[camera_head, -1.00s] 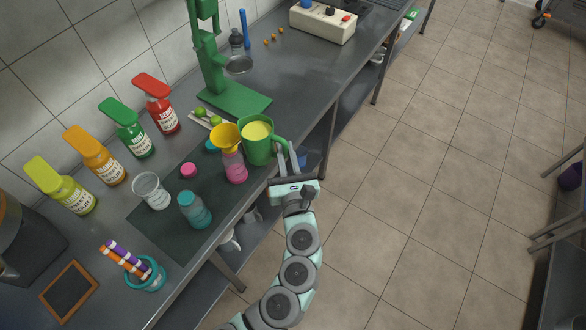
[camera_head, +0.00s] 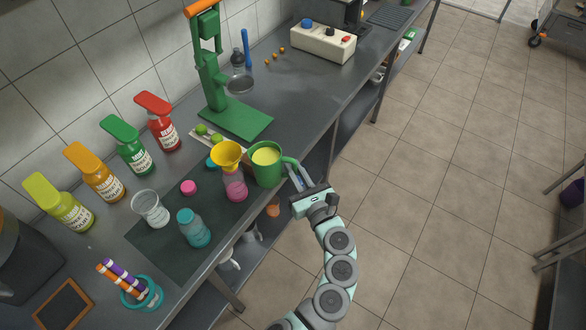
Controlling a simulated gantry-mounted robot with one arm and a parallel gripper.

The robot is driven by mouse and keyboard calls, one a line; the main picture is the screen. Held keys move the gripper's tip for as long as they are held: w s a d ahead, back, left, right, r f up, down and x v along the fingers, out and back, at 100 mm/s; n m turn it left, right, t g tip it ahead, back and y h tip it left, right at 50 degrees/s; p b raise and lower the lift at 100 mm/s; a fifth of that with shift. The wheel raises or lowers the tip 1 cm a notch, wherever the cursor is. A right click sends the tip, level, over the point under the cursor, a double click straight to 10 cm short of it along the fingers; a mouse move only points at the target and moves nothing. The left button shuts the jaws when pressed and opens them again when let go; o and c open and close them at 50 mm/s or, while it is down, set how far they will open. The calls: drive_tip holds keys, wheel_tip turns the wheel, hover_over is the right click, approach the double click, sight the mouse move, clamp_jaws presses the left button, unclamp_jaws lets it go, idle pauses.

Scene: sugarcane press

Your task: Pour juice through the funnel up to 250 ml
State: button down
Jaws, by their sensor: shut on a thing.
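My gripper (camera_head: 296,182) is shut on the handle of a green jug (camera_head: 264,172). Pale yellow juice (camera_head: 266,156) shows in the jug, which looks about upright. The jug is just right of a yellow funnel (camera_head: 226,152). The funnel sits in the mouth of a clear bottle with pink colour (camera_head: 235,186), near the counter's front edge. I cannot read the bottle's level or any marks on it. The jug's bottom and its exact height above the counter are hard to tell.
A teal-capped bottle (camera_head: 194,229), a clear cup (camera_head: 151,208) and a pink cap (camera_head: 189,187) stand left on the dark mat (camera_head: 170,245). Several syrup bottles line the wall. A green press (camera_head: 225,100) stands behind. Open floor (camera_head: 440,200) lies right.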

drive_tip(key=shift+w+a+r+n+g+h+p, duration=0.1)
drive_tip(key=shift+a+r+n+g+h+p, duration=0.25)
drive_tip(key=shift+r+p, duration=1.25)
drive_tip(key=shift+s+a+r+n+g+h+p, duration=0.15)
drive_tip(key=shift+a+r+n+p, duration=0.4)
drive_tip(key=shift+r+p, duration=1)
drive_tip(key=shift+w+a+r+n+g+h+p, duration=0.25)
drive_tip(key=shift+r+n+p, duration=0.35)
drive_tip(key=shift+r+p, duration=1)
drive_tip(key=shift+s+a+p, duration=0.1)
drive_tip(key=shift+p, duration=0.3)
drive_tip(key=shift+f+h, duration=0.25)
drive_tip(key=shift+r, duration=0.1)
drive_tip(key=shift+a+r+n+g+p, duration=0.1)
drive_tip(key=shift+r+n+g+p, duration=0.25)
drive_tip(key=shift+p, duration=0.45)
drive_tip(key=shift+a, duration=0.1)
drive_tip(key=shift+r, duration=0.1)
drive_tip(key=shift+r+p, duration=0.35)
drive_tip(key=shift+p, duration=0.55)
drive_tip(key=shift+r+n+h+p, duration=0.2)
drive_tip(key=shift+n+h+p, duration=0.15)
drive_tip(key=shift+p, duration=0.4)
